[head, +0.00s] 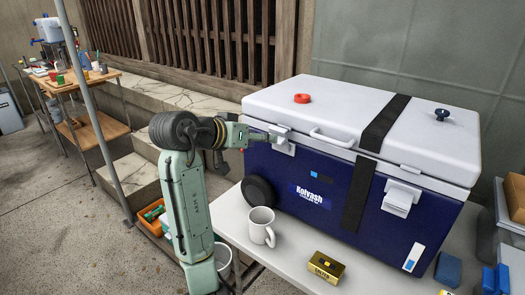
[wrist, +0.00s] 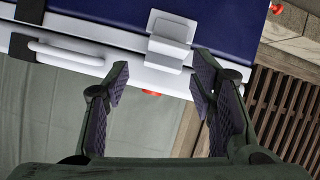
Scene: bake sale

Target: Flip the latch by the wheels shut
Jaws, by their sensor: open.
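The cooler (head: 318,165) is dark blue with a white lid (head: 350,108) and stands on a table. A black wheel (head: 258,192) sits at its lower left. The white latch by the wheels (head: 283,140) is at the left end of the lid seam. In the wrist view this latch (wrist: 172,35) spans the lid edge and blue body; I cannot tell its exact flap angle. My gripper (head: 267,137) is at this latch from the left. In the wrist view my gripper (wrist: 163,78) is open and empty, its fingers on either side of the latch's lid end, contact unclear.
A second white latch (head: 401,198) is at the right front. A white handle (head: 331,137) and black strap (head: 366,165) lie between them. A white mug (head: 261,226) and gold box (head: 326,267) stand on the table (head: 290,262) in front. A red ring (head: 301,98) lies on the lid.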

